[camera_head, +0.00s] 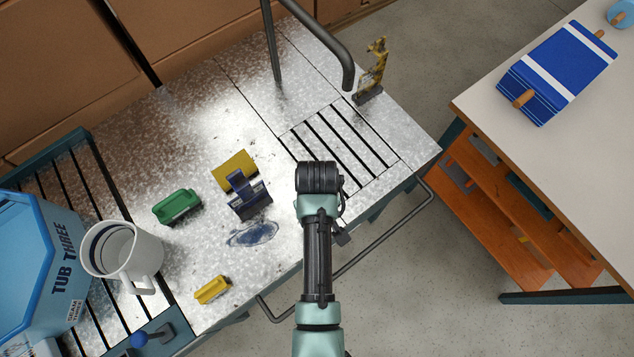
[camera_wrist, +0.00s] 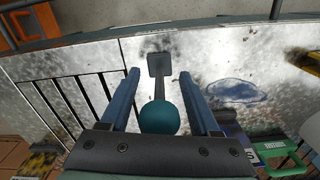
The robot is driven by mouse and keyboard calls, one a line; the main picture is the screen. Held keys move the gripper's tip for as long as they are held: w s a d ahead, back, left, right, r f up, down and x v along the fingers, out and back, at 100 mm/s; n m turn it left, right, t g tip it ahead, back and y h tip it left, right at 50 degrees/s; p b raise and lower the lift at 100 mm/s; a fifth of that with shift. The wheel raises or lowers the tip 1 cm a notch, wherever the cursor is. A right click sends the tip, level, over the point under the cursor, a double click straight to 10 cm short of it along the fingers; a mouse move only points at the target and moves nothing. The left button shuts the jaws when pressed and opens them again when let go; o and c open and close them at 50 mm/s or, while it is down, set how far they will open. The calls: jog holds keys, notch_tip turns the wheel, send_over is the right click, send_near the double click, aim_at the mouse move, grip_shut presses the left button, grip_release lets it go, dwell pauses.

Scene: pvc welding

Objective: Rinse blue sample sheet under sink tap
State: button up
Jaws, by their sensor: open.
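My gripper (camera_head: 319,176) points down over the metal bench, just in front of the slotted drain (camera_head: 345,145). In the wrist view, my gripper (camera_wrist: 159,74) has its two blue fingers apart. A teal ball knob (camera_wrist: 160,117) shows between them, on a grey stem with a square plate; I see a gap on both sides. The knob is hidden in the head view. The dark tap (camera_head: 347,72) arches over the bench behind the drain; no water shows. A dark blue piece (camera_head: 246,192) stands left of my gripper, against a yellow sheet (camera_head: 232,168); I cannot tell if it is the blue sample sheet.
A green block (camera_head: 176,207), a yellow block (camera_head: 212,290), a white mug (camera_head: 122,254) and a blue tub (camera_head: 40,265) are to the left. A bluish wet patch (camera_head: 253,234) lies near my gripper. A yellow tool (camera_head: 373,72) stands by the tap. A rail (camera_head: 375,243) runs along the front.

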jog(key=shift+f, duration=0.3)
grip_shut()
dwell(1.3)
